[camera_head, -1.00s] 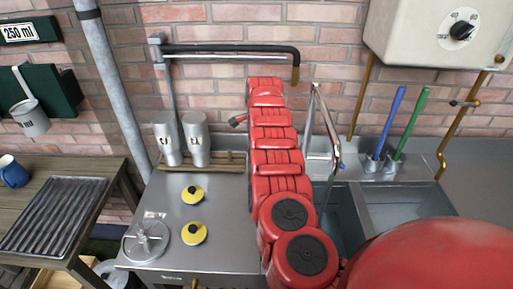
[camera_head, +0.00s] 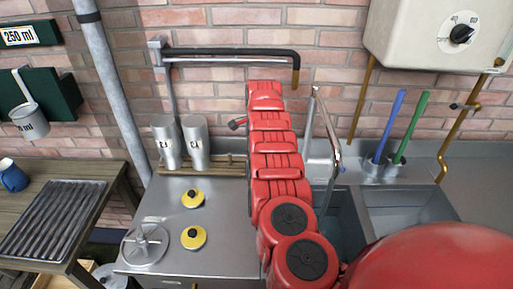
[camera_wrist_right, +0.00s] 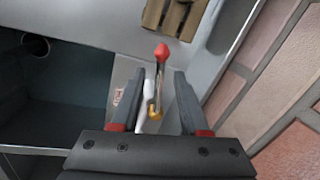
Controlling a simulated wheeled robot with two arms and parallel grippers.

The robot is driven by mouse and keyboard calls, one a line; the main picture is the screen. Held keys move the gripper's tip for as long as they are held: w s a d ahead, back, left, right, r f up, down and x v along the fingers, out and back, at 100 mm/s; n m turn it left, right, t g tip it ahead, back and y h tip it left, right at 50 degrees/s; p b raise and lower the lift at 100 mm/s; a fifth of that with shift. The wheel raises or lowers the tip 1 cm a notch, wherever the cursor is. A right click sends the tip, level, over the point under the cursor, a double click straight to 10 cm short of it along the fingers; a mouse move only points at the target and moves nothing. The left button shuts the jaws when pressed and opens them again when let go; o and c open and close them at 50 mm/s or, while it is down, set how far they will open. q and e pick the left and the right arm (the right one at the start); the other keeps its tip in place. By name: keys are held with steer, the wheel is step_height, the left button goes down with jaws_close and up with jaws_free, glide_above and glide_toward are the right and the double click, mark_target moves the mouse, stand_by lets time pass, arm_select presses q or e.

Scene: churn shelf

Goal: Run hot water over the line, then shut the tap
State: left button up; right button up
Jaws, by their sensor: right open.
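My right arm reaches up the middle of the head view over the counter; its gripper is hidden there. In the right wrist view my right gripper (camera_wrist_right: 157,98) is open. A red-tipped lever (camera_wrist_right: 162,53) stands just beyond and between its fingers, with a brass piece (camera_wrist_right: 155,109) and a white part below it. I cannot tell if the fingers touch them. A red-tipped lever (camera_head: 238,123) also shows beside my arm in the head view. A chrome tap spout (camera_head: 326,128) arches by the sink (camera_head: 343,222); I see no water. A black-covered pipe (camera_head: 230,52) runs along the wall. My left gripper is out of view.
The heater (camera_head: 420,45) with a black dial (camera_head: 461,34) hangs upper right. Blue (camera_head: 391,125) and green (camera_head: 411,128) handles stand behind the sink.

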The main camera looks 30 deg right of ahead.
steer(key=shift+r, duration=0.55)
steer(key=s+a+r+b, duration=0.1)
steer(key=s+r+b, duration=0.1)
steer(key=r, duration=1.4)
steer(key=shift+s+b, duration=0.35)
steer(key=shift+s, duration=0.25)
stand_by(5.2)
